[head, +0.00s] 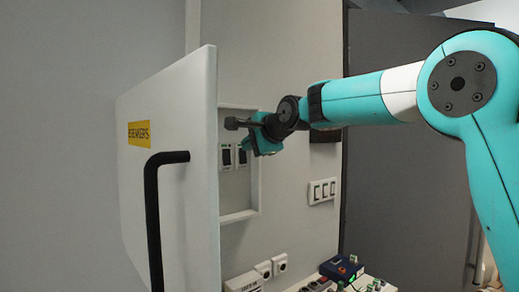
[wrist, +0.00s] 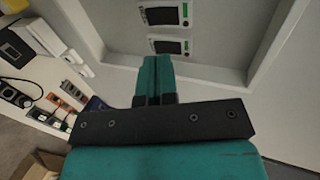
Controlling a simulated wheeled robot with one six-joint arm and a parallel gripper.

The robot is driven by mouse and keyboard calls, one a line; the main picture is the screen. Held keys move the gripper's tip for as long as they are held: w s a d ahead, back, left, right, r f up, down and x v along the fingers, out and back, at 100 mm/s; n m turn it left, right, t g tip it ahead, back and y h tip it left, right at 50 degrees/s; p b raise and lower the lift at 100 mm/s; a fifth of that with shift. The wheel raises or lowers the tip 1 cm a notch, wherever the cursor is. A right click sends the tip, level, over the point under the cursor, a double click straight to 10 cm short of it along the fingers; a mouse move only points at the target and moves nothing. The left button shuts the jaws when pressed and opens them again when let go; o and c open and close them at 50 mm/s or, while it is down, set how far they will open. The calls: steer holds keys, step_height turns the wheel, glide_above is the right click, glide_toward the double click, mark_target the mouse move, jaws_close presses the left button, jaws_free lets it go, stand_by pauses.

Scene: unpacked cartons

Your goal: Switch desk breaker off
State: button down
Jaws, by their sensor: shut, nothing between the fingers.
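The breaker box (head: 238,214) is a recess in the wall, with its white door (head: 190,95) swung open. The door bears a yellow label reading BREAKERS. Two dark breaker switches show in the box, one at left (head: 227,157) and one at right (head: 242,155), partly behind my gripper. In the wrist view two breakers also show, an upper one (wrist: 163,15) and a lower one (wrist: 170,47), each with a green mark beside it. Their small labels are unreadable, so I cannot tell which is the desk breaker. My gripper (wrist: 153,64) is shut and empty, its tips close to the lower breaker.
The door's black handle (head: 152,215) juts out at left. A white wall switch panel (head: 322,191) is right of the box. Sockets (head: 271,267) and a blue box with a green light (head: 341,268) are below. The box rim (wrist: 215,77) borders the gripper's space.

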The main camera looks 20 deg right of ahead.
mark_target(228, 162)
steer(key=shift+a+b+v, duration=0.15)
steer(key=shift+b+v, duration=0.1)
steer(key=shift+v, duration=0.85)
steer(key=shift+a+b+v, duration=0.15)
steer(key=shift+b+v, duration=0.1)
steer(key=shift+v, duration=0.85)
steer(key=shift+s, duration=0.1)
steer(key=f+t+p, duration=0.2)
steer(key=f+p, duration=0.1)
steer(key=s+d+f+t+y+p, duration=0.1)
steer(key=f+p, duration=0.1)
steer(key=shift+f, duration=0.25)
steer(key=shift+w, duration=0.1)
steer(key=p+x, duration=0.4)
steer(key=x, duration=0.2)
steer(key=p+x, duration=0.4)
steer(key=x, duration=0.2)
steer(key=shift+w+a+r, duration=0.1)
steer(key=shift+w+r, duration=0.1)
steer(key=shift+w, duration=0.05)
steer(key=shift+w+a+f+p, duration=0.1)
steer(key=shift+w+p, duration=0.15)
steer(key=shift+w, duration=0.1)
steer(key=shift+w+a+f+p, duration=0.1)
steer(key=shift+w+f+p, duration=0.1)
steer(key=shift+w, duration=0.15)
